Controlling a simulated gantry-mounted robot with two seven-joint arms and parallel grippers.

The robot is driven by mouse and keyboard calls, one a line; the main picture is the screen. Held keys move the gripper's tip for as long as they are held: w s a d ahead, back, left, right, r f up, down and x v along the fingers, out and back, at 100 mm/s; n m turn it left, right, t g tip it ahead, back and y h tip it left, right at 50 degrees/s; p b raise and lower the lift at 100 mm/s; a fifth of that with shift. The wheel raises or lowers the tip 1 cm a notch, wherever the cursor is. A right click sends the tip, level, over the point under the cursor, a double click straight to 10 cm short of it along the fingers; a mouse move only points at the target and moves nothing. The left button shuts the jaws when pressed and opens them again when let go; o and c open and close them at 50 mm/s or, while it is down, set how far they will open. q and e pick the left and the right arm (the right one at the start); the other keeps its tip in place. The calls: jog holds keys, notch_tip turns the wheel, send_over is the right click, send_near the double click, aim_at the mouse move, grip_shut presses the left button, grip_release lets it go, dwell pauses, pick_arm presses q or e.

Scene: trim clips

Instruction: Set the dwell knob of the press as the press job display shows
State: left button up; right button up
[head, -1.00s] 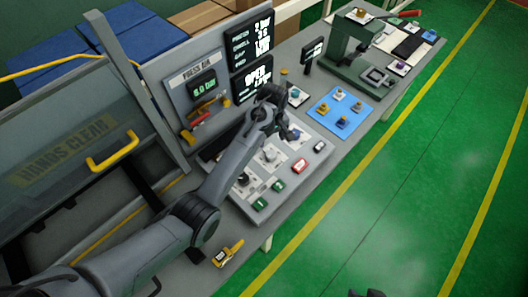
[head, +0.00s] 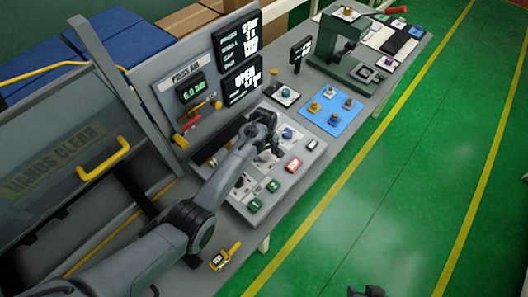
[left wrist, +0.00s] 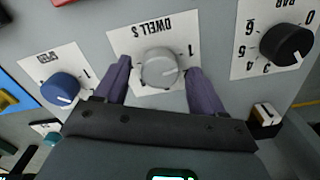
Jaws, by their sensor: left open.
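The grey dwell knob (left wrist: 160,68) sits on a white plate marked "DWELL S" in the left wrist view. Its pale pointer line points right, near the printed 1. My left gripper (left wrist: 158,82) is open, with one finger on each side of the knob; I cannot tell whether they touch it. In the head view my left gripper (head: 264,142) is over the control panel (head: 240,208) and hides the knob. The press job display (head: 238,36) lists press, dwell, gap and pad; its dwell row seems to read 3 S. A dark part at the bottom edge may be my right gripper (head: 367,291).
A blue knob (left wrist: 60,88) and a black "BAR" knob (left wrist: 287,43) flank the dwell knob closely. A blue mat (head: 333,122) with several small knobs and a green press (head: 345,50) stand farther along the bench. A yellow-and-black tool (head: 225,256) lies at the front edge.

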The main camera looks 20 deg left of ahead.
pick_arm(q)
jog(key=shift+c, duration=0.3)
jog(key=c, duration=1)
jog(key=shift+r, duration=0.1)
